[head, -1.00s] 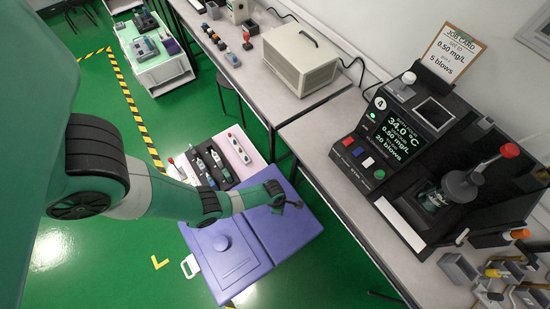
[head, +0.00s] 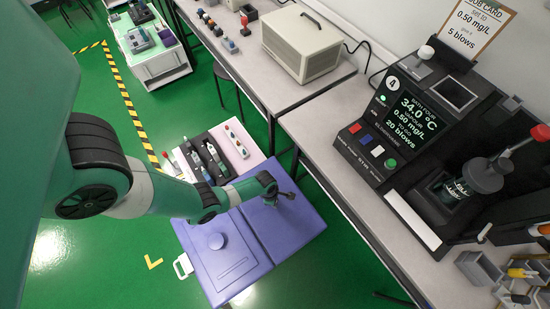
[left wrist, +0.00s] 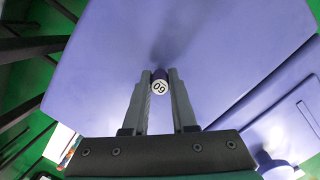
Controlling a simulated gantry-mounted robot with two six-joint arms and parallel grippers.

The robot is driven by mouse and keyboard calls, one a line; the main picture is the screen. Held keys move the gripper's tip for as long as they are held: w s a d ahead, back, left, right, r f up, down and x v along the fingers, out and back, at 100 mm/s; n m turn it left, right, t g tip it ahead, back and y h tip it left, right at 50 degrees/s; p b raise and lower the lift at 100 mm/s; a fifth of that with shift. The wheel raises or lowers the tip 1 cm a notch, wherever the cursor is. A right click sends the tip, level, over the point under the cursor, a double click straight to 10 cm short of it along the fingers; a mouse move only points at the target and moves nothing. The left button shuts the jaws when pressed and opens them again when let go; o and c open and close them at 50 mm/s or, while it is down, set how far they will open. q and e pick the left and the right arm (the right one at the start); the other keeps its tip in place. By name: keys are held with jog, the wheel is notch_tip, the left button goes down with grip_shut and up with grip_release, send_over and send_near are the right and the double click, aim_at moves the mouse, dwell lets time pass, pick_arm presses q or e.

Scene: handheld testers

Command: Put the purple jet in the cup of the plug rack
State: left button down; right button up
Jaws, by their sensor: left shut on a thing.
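In the left wrist view my left gripper (left wrist: 160,78) is shut on the purple jet (left wrist: 159,76), a small piece with a white round end marked with a number. The jet sits between the fingertips above a lilac surface. In the head view my left gripper (head: 285,198) hangs over the right part of the lilac cart top (head: 285,228); the jet is too small to make out there. I cannot clearly identify the plug rack or its cup. My right gripper is not in view.
A black tester (head: 420,130) with a screen and a red-knobbed lever (head: 540,132) stands on the grey bench. Grey bins (head: 480,268) with small tools lie at the lower right. Handheld testers (head: 215,158) lie beyond the lilac cart. A beige box (head: 305,45) stands farther back.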

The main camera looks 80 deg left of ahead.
pick_arm(q)
jog(key=c, duration=0.7)
grip_release()
jog(key=shift+f, duration=0.15)
jog(key=r+p, duration=0.4)
jog(key=s+r+p, duration=0.1)
jog(key=r+p, duration=0.7)
jog(key=shift+s+a+r, duration=0.2)
jog(key=shift+s+a, duration=0.1)
jog(key=shift+s, duration=0.1)
jog(key=shift+o, duration=0.5)
jog(key=shift+f, duration=0.1)
